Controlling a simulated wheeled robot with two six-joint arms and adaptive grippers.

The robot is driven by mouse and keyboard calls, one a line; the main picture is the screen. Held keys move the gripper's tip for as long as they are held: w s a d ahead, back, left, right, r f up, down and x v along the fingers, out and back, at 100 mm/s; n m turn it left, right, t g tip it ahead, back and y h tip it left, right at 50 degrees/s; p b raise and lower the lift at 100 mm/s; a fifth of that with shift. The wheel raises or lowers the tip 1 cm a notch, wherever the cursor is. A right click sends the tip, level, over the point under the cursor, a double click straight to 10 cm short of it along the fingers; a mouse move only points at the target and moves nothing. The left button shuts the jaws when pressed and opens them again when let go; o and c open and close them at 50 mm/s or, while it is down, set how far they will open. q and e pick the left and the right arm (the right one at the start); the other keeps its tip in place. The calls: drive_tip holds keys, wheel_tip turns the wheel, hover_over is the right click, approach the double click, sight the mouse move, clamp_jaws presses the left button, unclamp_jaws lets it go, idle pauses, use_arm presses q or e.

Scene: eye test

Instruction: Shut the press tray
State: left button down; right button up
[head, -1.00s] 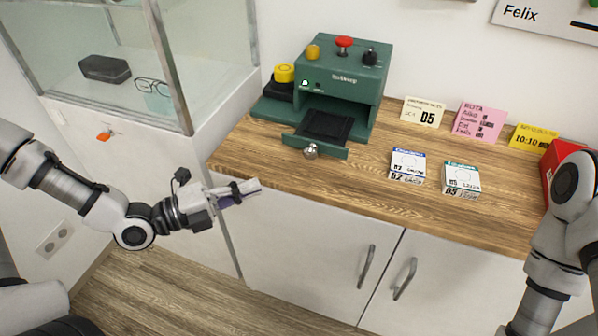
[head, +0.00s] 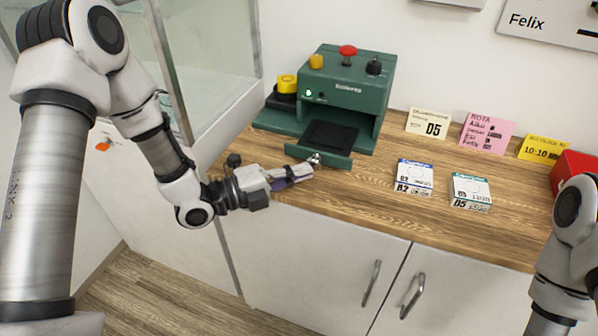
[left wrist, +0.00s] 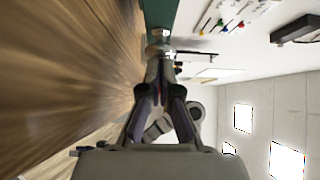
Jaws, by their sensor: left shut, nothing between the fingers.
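The green press (head: 346,92) stands on the wooden counter, with a red knob, a yellow knob and a black knob on top. Its tray (head: 330,137) is pulled out at the front, with a dark bed and a green front panel. The silver tray knob (head: 315,158) is on that panel, partly hidden by my fingertips. My left gripper (head: 306,168) is shut and empty, its tips right at the knob; I cannot tell if they touch. In the left wrist view the shut fingers (left wrist: 163,65) point at the knob (left wrist: 160,47). My right gripper is out of view.
Two small boxes, one blue-edged (head: 414,177) and one green-edged (head: 470,191), lie right of the tray. Note cards (head: 428,124) stand along the wall. A red box (head: 574,174) is at far right. The counter between press and boxes is clear.

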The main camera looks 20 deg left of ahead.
sight(302, 153)
use_arm(q)
drive_tip(key=shift+w+f, duration=0.1)
drive_tip(key=shift+w, duration=0.3)
drive_tip(key=w+b, duration=0.2)
drive_tip(key=w, duration=0.4)
drive_tip(key=shift+w+d, duration=0.15)
drive_tip(key=shift+w, duration=0.2)
